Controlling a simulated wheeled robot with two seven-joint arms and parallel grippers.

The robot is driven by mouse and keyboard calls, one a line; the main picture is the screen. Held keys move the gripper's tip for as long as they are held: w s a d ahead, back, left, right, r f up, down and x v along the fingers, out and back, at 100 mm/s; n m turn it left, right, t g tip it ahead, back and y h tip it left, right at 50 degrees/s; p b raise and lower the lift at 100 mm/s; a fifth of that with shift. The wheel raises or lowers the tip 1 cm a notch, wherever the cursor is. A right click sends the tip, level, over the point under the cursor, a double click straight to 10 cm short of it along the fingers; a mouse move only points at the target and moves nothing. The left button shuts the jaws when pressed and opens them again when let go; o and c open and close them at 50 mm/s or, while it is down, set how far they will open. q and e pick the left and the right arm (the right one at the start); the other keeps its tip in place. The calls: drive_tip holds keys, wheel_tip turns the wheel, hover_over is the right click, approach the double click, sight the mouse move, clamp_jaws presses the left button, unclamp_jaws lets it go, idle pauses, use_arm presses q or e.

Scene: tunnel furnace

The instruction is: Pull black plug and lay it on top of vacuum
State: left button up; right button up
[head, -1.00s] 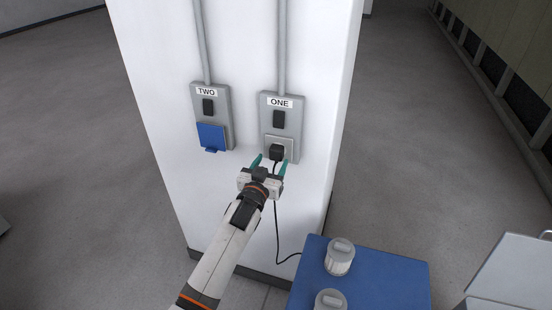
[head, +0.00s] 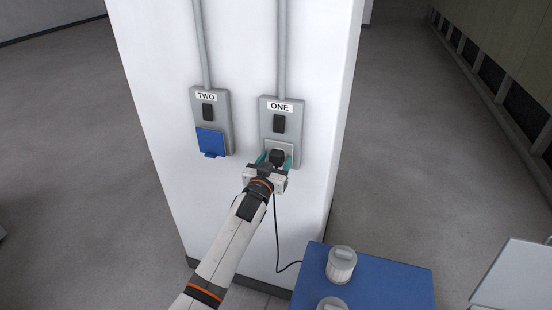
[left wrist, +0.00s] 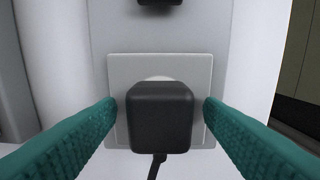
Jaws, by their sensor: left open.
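The black plug (head: 277,156) sits in the socket of the outlet panel marked ONE (head: 281,133) on the white pillar. In the left wrist view the plug (left wrist: 160,117) is in the centre, with its cord hanging down. My left gripper (head: 275,160) is open, its teal fingers on either side of the plug. In the left wrist view the left gripper (left wrist: 160,112) shows a gap between each fingertip and the plug. The cord runs down to a blue-topped unit (head: 385,283), which may be the vacuum. My right gripper is not in view.
A second panel marked TWO (head: 211,121) with a blue socket cover (head: 211,142) is to the left on the pillar. Grey-white canisters (head: 341,265) stand on the blue top. A pale box (head: 512,278) is at the lower right. Bare floor surrounds the pillar.

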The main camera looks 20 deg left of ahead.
sight(275, 162)
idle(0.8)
use_arm(q)
drive_tip(key=shift+c, duration=0.5)
clamp_jaws()
drive_tip(key=shift+s+p, duration=0.35)
drive_tip(key=shift+p, duration=0.25)
drive_tip(key=shift+s+r, duration=0.1)
drive_tip(key=shift+s, duration=0.35)
drive_tip(key=shift+s+a+p, duration=0.1)
drive_tip(key=shift+s+p, duration=1.65)
drive_tip(key=shift+s, duration=0.5)
